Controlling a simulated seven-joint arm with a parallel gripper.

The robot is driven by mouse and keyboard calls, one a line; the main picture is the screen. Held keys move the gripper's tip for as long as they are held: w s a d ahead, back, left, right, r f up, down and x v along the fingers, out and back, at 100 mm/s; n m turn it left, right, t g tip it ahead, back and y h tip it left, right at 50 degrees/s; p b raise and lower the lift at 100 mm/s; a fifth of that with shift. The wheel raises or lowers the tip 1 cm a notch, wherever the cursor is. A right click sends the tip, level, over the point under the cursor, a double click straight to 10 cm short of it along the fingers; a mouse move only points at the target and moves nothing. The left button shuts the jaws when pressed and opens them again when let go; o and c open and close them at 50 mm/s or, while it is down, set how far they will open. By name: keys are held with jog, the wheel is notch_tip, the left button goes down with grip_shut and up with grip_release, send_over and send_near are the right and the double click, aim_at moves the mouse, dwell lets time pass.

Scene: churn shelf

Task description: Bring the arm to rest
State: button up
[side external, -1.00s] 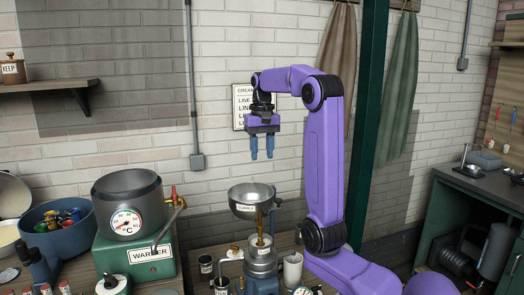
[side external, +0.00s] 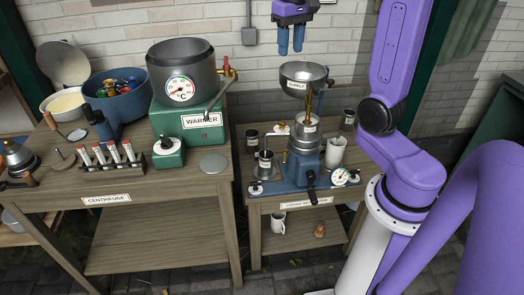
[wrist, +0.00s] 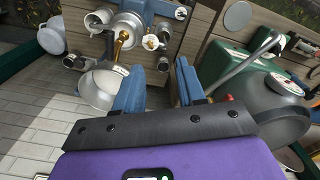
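My purple arm (side external: 392,50) stands upright at the right in the side view. My gripper (side external: 291,50) hangs with its blue fingers pointing down, above the metal bowl (side external: 304,72) of the separator. In the wrist view my gripper (wrist: 160,85) has its two fingers apart, with nothing between the tips. The separator's bowl (wrist: 97,90) lies beyond the left finger in that view. The upper part of the arm is cut off by the top edge of the side view.
A green warmer (side external: 190,118) with a grey pot (side external: 181,65) stands on the left table, beside a blue tub (side external: 118,97). A rack of tubes (side external: 110,158) is in front. A mug (side external: 277,222) is on the lower shelf.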

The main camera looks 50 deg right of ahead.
jog(key=s+a+f+n, duration=0.3)
jog(key=s+a+n, duration=0.1)
jog(key=a, duration=0.4)
jog(key=s+a+f+n, duration=0.3)
jog(key=s+a+n, duration=0.15)
jog(key=a, duration=0.25)
jog(key=s+a+f+n, duration=0.2)
jog(key=s+n, duration=0.2)
jog(key=s, duration=0.3)
jog(key=s+a+f+n, duration=0.2)
jog(key=s+f+n, duration=0.1)
jog(key=s, duration=0.4)
jog(key=shift+a+n, duration=0.15)
jog(key=shift+n, duration=0.4)
